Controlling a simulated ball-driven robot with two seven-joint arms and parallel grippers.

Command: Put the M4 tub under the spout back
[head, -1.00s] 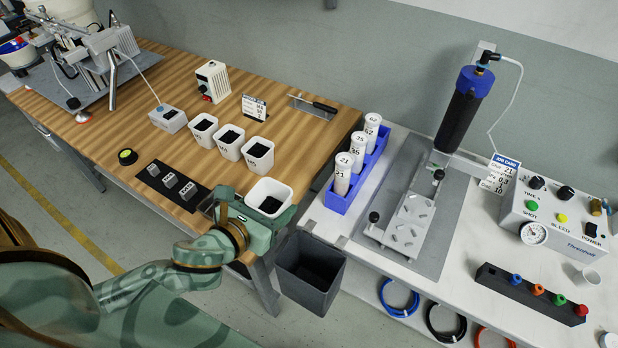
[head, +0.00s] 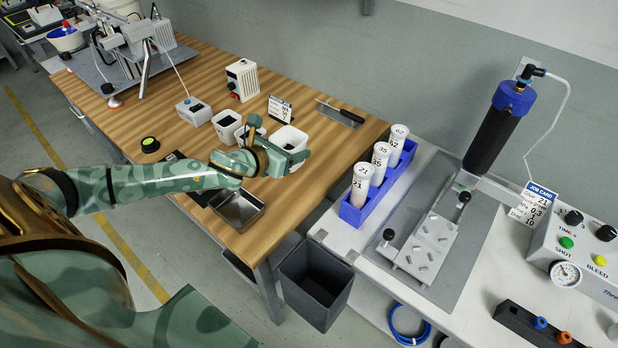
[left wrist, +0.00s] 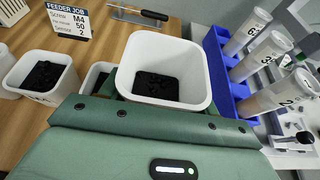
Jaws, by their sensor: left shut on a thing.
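My left gripper (head: 282,158) is shut on a white square tub (head: 290,138) with dark contents. It is held upright above the wooden bench, near the row of tubs. In the left wrist view the held tub (left wrist: 165,62) sits between the green jaws, and no label on it shows. Two other white tubs, one at the left (head: 227,122) and one beside it (head: 250,130), stand behind my gripper. In the left wrist view a tub (left wrist: 45,75) stands left of the held one, and another (left wrist: 97,78) is partly hidden by the jaw. I cannot make out the spout.
An empty metal tray (head: 238,209) lies near the bench's front edge. A feeder job card (left wrist: 70,20) reading M4, 50, 2 stands behind the tubs. A blue tube rack (head: 380,185) is on the white bench at right.

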